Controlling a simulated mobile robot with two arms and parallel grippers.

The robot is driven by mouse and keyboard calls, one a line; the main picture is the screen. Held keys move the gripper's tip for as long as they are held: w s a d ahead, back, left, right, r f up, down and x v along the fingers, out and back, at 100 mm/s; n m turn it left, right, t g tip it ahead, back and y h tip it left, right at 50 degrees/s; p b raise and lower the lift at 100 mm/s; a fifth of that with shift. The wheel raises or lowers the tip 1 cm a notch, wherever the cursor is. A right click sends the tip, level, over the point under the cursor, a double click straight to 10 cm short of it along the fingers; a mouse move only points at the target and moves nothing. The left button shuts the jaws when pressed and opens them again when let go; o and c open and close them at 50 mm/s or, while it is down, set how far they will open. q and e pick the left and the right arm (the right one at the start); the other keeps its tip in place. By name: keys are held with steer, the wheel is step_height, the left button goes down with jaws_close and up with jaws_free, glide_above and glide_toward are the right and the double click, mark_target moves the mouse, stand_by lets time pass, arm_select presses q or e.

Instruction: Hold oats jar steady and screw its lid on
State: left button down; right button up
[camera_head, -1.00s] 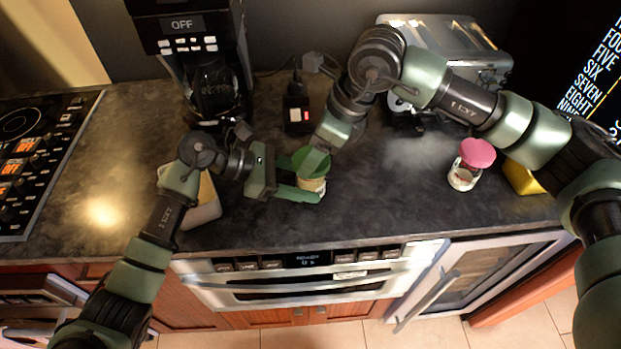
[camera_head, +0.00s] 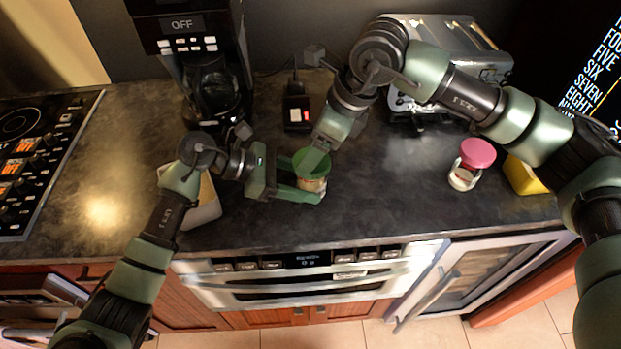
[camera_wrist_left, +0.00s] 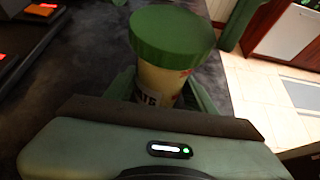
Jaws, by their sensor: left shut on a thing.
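The oats jar (camera_head: 312,185) stands upright on the dark counter, with a cream body and label. Its green lid (camera_head: 311,161) sits on the jar's mouth and looks about level; I cannot tell how tight it is. In the left wrist view the lid (camera_wrist_left: 172,35) covers the top of the jar body (camera_wrist_left: 160,82). My left gripper (camera_head: 308,190) reaches in from the left and is shut around the jar body below the lid. My right gripper (camera_head: 321,145) comes down from above at the lid's far side; its fingertips are partly hidden and its opening is unclear.
A pink-lidded jar (camera_head: 470,168) and a yellow thing (camera_head: 524,177) stand to the right. A light box-like thing (camera_head: 205,208) is behind my left arm. A coffee maker (camera_head: 205,60) and toaster (camera_head: 455,50) stand at the back.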

steer(key=shift+r, duration=2.05)
arm_select(q)
steer(key=shift+c, duration=2.2)
jaws_free()
steer(key=shift+a, duration=0.1)
steer(key=v, duration=1.2)
